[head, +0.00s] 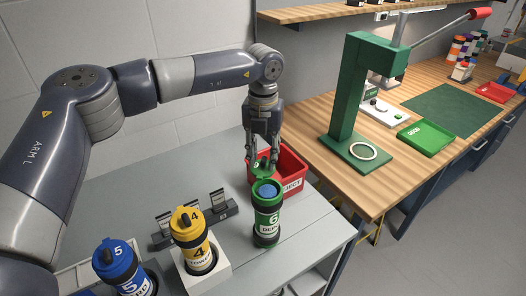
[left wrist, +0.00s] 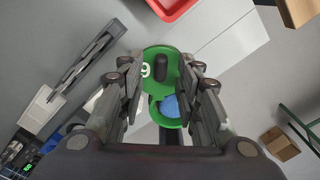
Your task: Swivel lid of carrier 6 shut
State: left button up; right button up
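Carrier 6 (head: 267,222) is a green canister with dark bands, standing upright on the grey table. Its green lid (head: 263,171) is swung out to the far side, so the mouth is uncovered and something blue (head: 265,189) shows inside. In the left wrist view, the lid (left wrist: 151,57) carries a number and a dark knob (left wrist: 160,68); the blue content (left wrist: 170,106) shows beside it. My left gripper (head: 262,160) points down over the lid. In the left wrist view its fingers (left wrist: 160,75) are spread either side of the knob, with gaps. My right gripper is out of view.
A red bin (head: 291,172) stands right behind carrier 6. Yellow carrier 4 (head: 190,238) sits in a white block at left, with blue carrier 5 (head: 118,262) further left. A dark rack (head: 184,234) stands behind carrier 4. A green press (head: 347,100) stands on the wooden bench.

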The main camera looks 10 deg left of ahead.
pick_arm(q)
jog(key=shift+s+f, duration=0.15)
jog(key=shift+f, duration=0.05)
grip_shut()
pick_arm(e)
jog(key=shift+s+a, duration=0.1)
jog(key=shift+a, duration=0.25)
